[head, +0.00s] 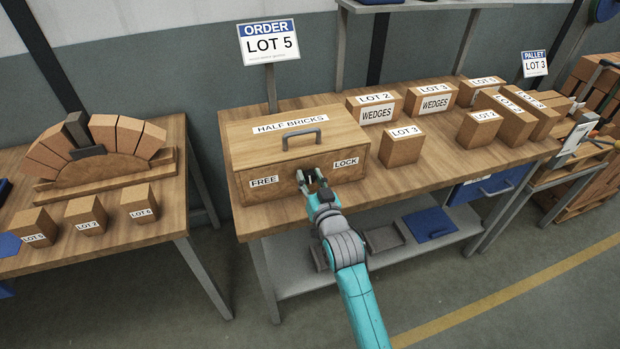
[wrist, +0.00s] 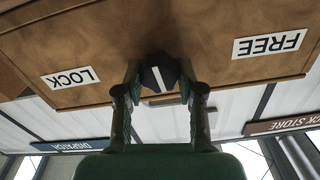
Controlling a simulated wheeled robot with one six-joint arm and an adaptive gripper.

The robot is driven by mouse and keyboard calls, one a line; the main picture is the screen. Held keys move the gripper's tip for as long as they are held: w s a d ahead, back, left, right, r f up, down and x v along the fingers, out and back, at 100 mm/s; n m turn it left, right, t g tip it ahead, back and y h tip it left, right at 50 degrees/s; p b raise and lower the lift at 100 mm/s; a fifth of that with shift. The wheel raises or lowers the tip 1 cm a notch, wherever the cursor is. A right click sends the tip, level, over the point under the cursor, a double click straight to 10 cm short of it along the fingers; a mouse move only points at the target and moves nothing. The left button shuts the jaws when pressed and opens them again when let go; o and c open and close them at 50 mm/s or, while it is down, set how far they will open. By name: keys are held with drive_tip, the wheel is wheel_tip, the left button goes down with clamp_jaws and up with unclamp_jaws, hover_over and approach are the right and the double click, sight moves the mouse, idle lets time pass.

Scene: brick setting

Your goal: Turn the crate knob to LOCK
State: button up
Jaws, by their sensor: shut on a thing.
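The wooden crate (head: 245,148), labelled HALF BRICKS, stands on the middle table. On its front are a FREE label (head: 264,182) at left and a LOCK label (head: 346,163) at right. My gripper (head: 308,178) is at the front between the labels and hides most of the knob. The wrist view is upside down, with the LOCK label (wrist: 70,78) at left and the FREE label (wrist: 269,44) at right. There the dark knob (wrist: 164,72) sits between my fingers, which are shut on it. Its white line is near upright, slightly tilted, at neither label.
Several labelled boxes, including a LOT 3 box (head: 401,149), stand right of the crate. An ORDER LOT 5 sign (head: 269,43) rises behind it. A brick arch (head: 97,150) is on the left table. Open floor lies in front.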

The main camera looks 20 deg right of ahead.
drive_tip(key=shift+f+m, duration=0.1)
drive_tip(key=shift+m, duration=0.2)
drive_tip(key=o, duration=1.1)
drive_tip(key=shift+o, duration=0.2)
drive_tip(key=shift+s, duration=0.1)
drive_tip(key=s, duration=1.2)
